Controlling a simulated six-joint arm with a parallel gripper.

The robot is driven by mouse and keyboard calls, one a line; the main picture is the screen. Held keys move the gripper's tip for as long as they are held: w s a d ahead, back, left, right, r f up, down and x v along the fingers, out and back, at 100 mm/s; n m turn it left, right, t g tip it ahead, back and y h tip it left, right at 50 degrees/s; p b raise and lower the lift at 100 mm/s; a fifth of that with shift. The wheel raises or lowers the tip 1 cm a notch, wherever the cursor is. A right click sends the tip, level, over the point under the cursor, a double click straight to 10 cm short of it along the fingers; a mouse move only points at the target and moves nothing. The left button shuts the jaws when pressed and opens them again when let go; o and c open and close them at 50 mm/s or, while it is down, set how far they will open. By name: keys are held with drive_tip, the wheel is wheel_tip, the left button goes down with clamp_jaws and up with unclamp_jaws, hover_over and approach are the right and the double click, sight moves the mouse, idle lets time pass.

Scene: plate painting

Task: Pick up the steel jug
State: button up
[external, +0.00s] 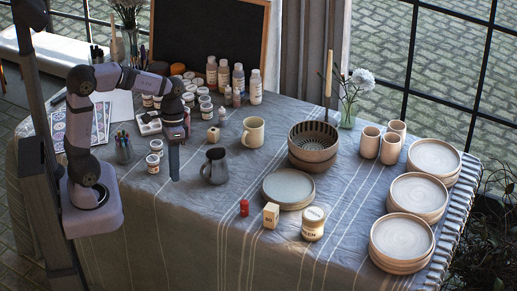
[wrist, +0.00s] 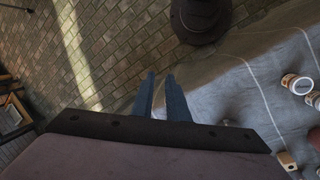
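The steel jug (external: 215,166) is dark grey with a handle on its left side. It stands upright on the cloth-covered table near the middle front in the external view. I do not see it in the wrist view. My gripper (external: 174,178) points down to the left of the jug, apart from it. In the wrist view, the two fingers of my gripper (wrist: 161,76) show a narrow gap with nothing held between them.
A cream mug (external: 253,132) stands right of and behind the jug. White paint jars (external: 153,163) stand left of my gripper, with a brush cup (external: 123,150) beyond. Bowls (external: 313,142) and a grey plate stack (external: 288,187) are to the right. The front-left tabletop is clear.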

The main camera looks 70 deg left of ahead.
drive_tip(key=w+a+f+m+t+h+b, duration=0.1)
drive_tip(key=w+a+t+h+b, duration=0.1)
drive_tip(key=w+a+h+b, duration=0.55)
drive_tip(key=w+a+m+t+h+b, duration=0.15)
drive_tip(key=a+m+t, duration=0.3)
drive_tip(key=a, duration=1.25)
approach(213, 169)
drive_tip(key=s+d, duration=0.3)
drive_tip(key=shift+t+h, duration=0.4)
drive_tip(key=shift+t, duration=0.05)
drive_tip(key=p+x, duration=0.1)
drive_tip(key=x, duration=0.3)
drive_tip(key=shift+d+f+p, duration=0.1)
drive_tip(key=shift+d+p, duration=0.25)
drive_tip(key=shift+p, duration=0.05)
drive_tip(key=shift+p+x, duration=1.05)
drive_tip(key=shift+x, duration=2.4)
drive_tip(key=shift+c, duration=0.3)
